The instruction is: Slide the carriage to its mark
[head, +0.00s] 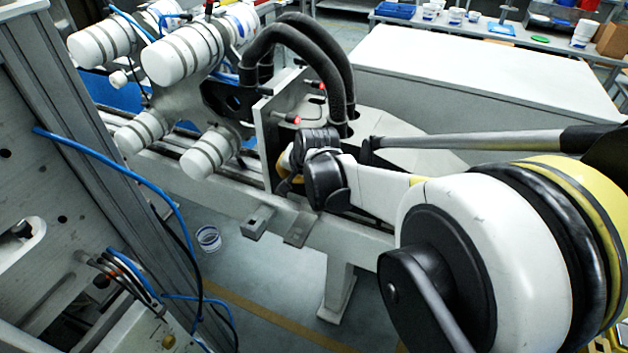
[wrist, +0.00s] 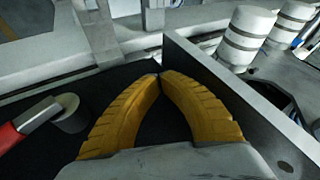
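The carriage (head: 265,135) is an upright grey metal plate with a bracket, white rollers and black hoses, standing on a long rail (head: 350,228). My gripper (head: 284,178) is low at the plate's right side, mostly hidden by my wrist. In the wrist view its two yellow fingers (wrist: 160,76) curve together and their tips meet, with nothing visible between them. The tips are close to the grey plate (wrist: 225,95); whether they touch it I cannot tell. Two small metal tabs (head: 258,222) stick out from the rail's front; I cannot tell whether either is the mark.
Red-tipped pins (head: 294,120) stick out of the plate above my gripper. White rollers (head: 185,52) crowd the left side. A grey frame with blue tubes (head: 110,165) stands at front left. A white-topped block (head: 490,85) lies behind the rail. A small ring-shaped item (head: 208,238) is on the floor.

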